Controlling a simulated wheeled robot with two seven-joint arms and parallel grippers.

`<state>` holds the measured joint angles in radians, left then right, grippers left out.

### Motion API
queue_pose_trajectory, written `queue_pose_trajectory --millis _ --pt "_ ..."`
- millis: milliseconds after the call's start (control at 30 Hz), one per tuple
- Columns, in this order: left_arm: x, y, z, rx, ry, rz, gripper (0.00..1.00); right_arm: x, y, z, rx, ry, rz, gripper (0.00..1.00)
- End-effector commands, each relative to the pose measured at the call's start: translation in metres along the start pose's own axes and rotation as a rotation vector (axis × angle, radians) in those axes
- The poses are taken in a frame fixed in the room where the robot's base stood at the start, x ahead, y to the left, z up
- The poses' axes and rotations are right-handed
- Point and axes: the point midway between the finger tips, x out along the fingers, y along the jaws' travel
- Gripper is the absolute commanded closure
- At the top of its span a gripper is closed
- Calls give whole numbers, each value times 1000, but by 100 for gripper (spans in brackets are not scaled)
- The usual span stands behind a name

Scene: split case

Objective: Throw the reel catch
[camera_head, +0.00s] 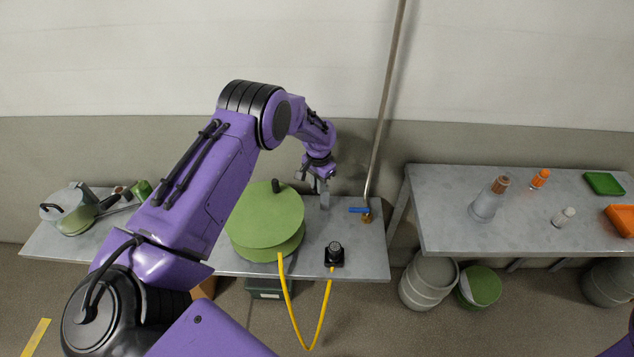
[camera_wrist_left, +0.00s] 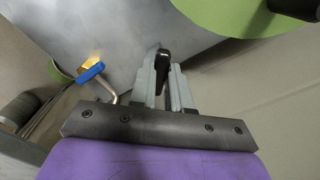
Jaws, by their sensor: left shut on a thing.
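The green hose reel (camera_head: 262,222) stands on the grey bench with a black knob (camera_head: 276,186) on its top disc. Its disc also shows at the upper right of the left wrist view (camera_wrist_left: 225,14). My left gripper (camera_head: 322,198) is just right of the reel, pointing down at the bench. In the left wrist view its jaws (camera_wrist_left: 168,85) are shut on a small black lever (camera_wrist_left: 163,62), which looks like the reel catch. The lever's base is hidden by the fingers, and the head view does not show the lever clearly. My right gripper is out of view.
A blue-handled valve (camera_head: 359,210) on a pipe is close right of the gripper. A yellow hose (camera_head: 290,300) loops over the bench's front edge to a black fitting (camera_head: 334,257). A pan (camera_head: 76,220) lies at left. A second bench (camera_head: 450,237) is at right.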

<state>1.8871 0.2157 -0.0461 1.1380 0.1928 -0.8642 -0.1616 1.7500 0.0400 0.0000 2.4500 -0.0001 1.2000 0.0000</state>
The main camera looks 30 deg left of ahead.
Motion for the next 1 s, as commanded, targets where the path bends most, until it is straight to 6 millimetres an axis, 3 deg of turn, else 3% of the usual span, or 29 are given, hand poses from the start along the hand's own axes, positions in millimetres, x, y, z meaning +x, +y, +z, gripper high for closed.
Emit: queue_pose_trajectory --millis 600,1000 --pt "-1 16 -5 -544 2 -1 100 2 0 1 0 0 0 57" --pt "-1 20 -9 -729 3 0 100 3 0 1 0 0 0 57"
